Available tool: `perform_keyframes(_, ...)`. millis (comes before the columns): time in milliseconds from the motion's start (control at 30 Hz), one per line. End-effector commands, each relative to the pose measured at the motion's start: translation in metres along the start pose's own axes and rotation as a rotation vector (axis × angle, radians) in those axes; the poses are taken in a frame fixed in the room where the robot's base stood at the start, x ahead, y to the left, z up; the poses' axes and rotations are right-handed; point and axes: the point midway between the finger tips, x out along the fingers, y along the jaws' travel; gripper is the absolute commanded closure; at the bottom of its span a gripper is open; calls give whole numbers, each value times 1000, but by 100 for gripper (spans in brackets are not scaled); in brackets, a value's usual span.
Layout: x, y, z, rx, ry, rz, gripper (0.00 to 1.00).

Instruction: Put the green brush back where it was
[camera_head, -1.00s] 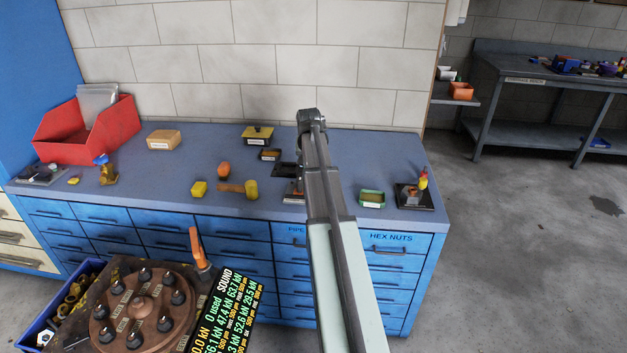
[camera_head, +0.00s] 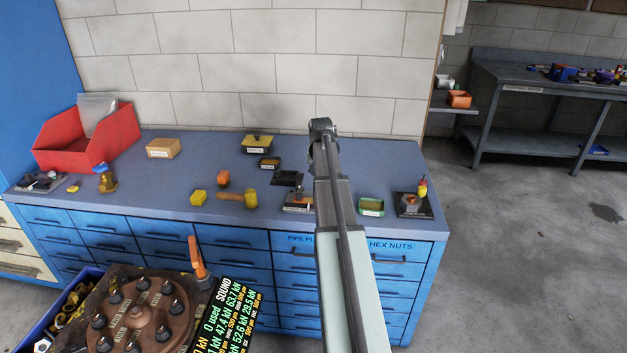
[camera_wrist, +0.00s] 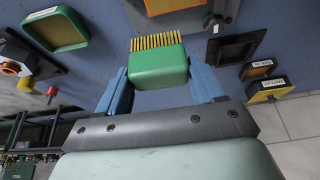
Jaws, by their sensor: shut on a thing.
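The green brush (camera_wrist: 158,68) has a green block body and a row of tan bristles. In the wrist view it sits between the two blue fingers of my gripper (camera_wrist: 161,82), which is shut on it. The bristles point toward the top of the picture, over the blue-grey bench top. In the head view my arm hides the brush and the fingers. A black square tray (camera_wrist: 235,48) lies right of the brush in the wrist view. It also shows left of my arm in the head view (camera_head: 288,178), and looks empty.
A green-rimmed tray (camera_head: 371,206) and a black plate with small parts (camera_head: 413,205) stand right of my arm. A yellow box (camera_head: 257,143), a small dark box (camera_head: 269,162) and a mallet (camera_head: 238,198) are left. A red bin (camera_head: 85,140) stands farther left.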

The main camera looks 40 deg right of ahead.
Motion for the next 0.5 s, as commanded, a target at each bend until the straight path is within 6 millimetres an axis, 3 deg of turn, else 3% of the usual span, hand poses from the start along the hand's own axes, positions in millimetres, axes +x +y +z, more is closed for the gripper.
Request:
perform_keyframes(100, 13, 43, -16, 51, -9, 23, 76)
perform_keyframes(300, 43, 102, -66, 127, -26, 38, 76)
perform_keyframes(400, 55, 116, -91, 132, -27, 32, 76)
perform_keyframes(500, 64, 114, -111, 109, -24, 16, 76)
